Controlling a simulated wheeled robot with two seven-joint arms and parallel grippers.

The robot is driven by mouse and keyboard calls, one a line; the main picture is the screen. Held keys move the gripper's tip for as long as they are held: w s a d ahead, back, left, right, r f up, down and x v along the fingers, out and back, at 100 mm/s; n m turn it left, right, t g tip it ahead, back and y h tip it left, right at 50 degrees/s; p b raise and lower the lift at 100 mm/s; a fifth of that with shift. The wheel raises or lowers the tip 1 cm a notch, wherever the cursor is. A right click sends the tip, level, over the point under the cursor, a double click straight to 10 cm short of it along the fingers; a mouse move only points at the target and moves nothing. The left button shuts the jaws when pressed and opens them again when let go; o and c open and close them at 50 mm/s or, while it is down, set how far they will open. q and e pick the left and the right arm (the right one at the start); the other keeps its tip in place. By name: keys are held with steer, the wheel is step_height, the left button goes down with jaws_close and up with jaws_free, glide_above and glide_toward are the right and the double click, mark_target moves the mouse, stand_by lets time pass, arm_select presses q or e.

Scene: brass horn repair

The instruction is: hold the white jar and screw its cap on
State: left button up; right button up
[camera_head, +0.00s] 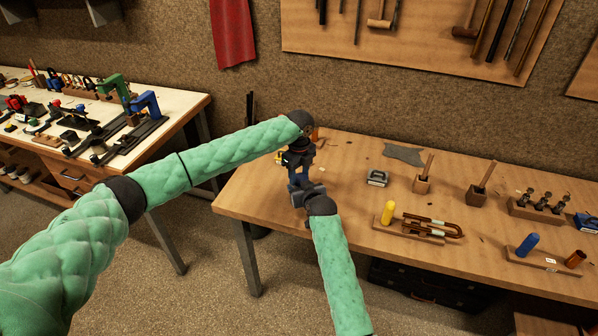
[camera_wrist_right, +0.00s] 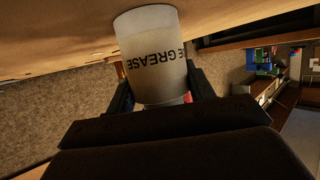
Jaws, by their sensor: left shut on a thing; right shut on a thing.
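The white jar (camera_wrist_right: 152,55), with GREASE lettering upside down in the right wrist view, sits between the black fingers of my right gripper (camera_wrist_right: 160,92), which is shut on it. In the head view my right gripper (camera_head: 305,192) is at the table's left front corner, and the jar cannot be made out there. My left gripper (camera_head: 294,160) points down from above, just over and behind the right one. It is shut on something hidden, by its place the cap. The cap itself shows in neither view, so I cannot tell how it sits on the jar.
The wooden table (camera_head: 340,225) holds a yellow cylinder (camera_head: 388,212), a board with bent tubing (camera_head: 432,229), a blue cylinder (camera_head: 527,245) and a small grey block (camera_head: 377,178), all right of my grippers. A cluttered bench (camera_head: 165,150) stands left across a gap.

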arm_select(q)
steer(key=shift+f, duration=0.75)
stand_by(0.7)
steer(key=o, duration=0.8)
steer(key=shift+o, duration=0.7)
steer(key=shift+s+f, duration=0.1)
steer(key=shift+s, duration=0.1)
steer(key=shift+r, duration=2.4)
steer(key=shift+o, duration=0.3)
steer(key=shift+w, duration=0.25)
